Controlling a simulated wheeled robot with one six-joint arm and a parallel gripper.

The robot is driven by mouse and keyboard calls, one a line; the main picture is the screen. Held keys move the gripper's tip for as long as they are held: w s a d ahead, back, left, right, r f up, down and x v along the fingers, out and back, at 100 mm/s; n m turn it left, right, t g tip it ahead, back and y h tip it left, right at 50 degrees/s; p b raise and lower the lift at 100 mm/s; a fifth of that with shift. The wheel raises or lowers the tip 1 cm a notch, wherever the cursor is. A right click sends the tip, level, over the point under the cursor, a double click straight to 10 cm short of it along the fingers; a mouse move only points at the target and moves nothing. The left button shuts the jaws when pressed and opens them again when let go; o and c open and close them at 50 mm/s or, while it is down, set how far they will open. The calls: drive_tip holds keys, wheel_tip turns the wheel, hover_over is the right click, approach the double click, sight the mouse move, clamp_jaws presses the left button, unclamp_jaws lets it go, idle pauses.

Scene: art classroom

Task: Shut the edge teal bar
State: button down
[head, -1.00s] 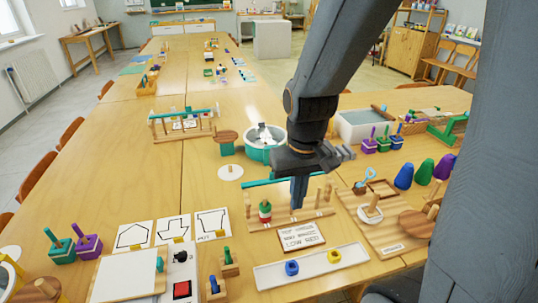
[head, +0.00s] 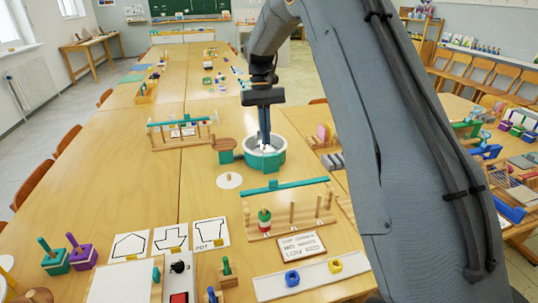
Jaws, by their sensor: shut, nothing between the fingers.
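One teal bar (head: 290,187) lies lengthwise along the back of a wooden peg rack (head: 292,222) in the middle of the near table. Another teal bar (head: 180,121) runs along the top of a wooden rack farther back on the left. I cannot tell which of them is the edge bar. My gripper (head: 265,143) points down, shut and empty, in front of or over the round teal-rimmed basin (head: 265,157). It is behind the nearer bar and apart from it in the picture. My arm hides part of the table on the right.
Picture cards (head: 170,238), a lettered sign (head: 301,246) and a white tray (head: 312,276) with blue and yellow rings lie in front. A round wooden piece (head: 224,144) is left of the basin. The table's left middle is clear.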

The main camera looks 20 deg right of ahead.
drive_tip(key=s+f+p, duration=0.5)
drive_tip(key=s+f, duration=0.1)
drive_tip(key=f, duration=0.3)
drive_tip(key=shift+s, duration=0.15)
